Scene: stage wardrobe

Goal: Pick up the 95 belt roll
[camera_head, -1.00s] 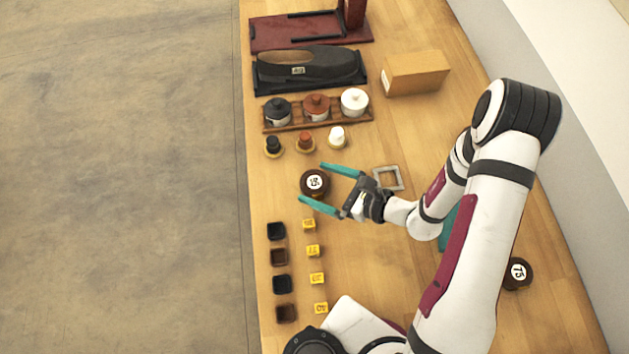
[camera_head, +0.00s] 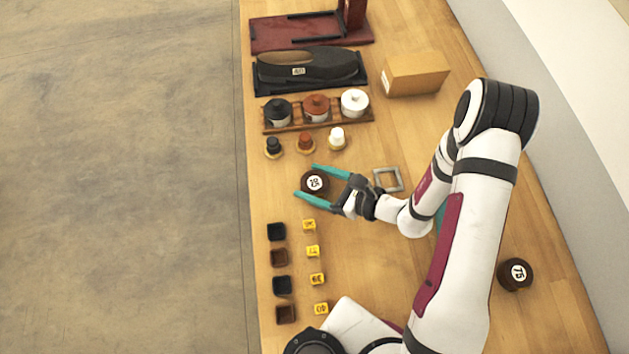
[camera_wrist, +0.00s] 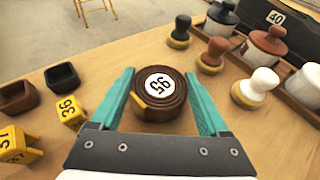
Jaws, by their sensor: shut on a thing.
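The 95 belt roll (camera_head: 314,182) is a dark brown coil with a white round label, standing on the wooden table near its left edge. It also shows in the wrist view (camera_wrist: 159,97), label up, between the teal fingers. My gripper (camera_head: 308,181) reaches in from the right, one teal finger on each side of the roll, and is shut on it. In the wrist view my gripper (camera_wrist: 160,95) has its fingers along both sides of the roll. The roll appears to rest on the table.
Stamps (camera_head: 305,143) and a rack of lidded pots (camera_head: 354,102) stand beyond the roll. Dark small boxes (camera_head: 277,231) and yellow number blocks (camera_head: 313,251) lie nearer. A square metal frame (camera_head: 387,180) is to the right. A 75 roll (camera_head: 515,274) sits far right.

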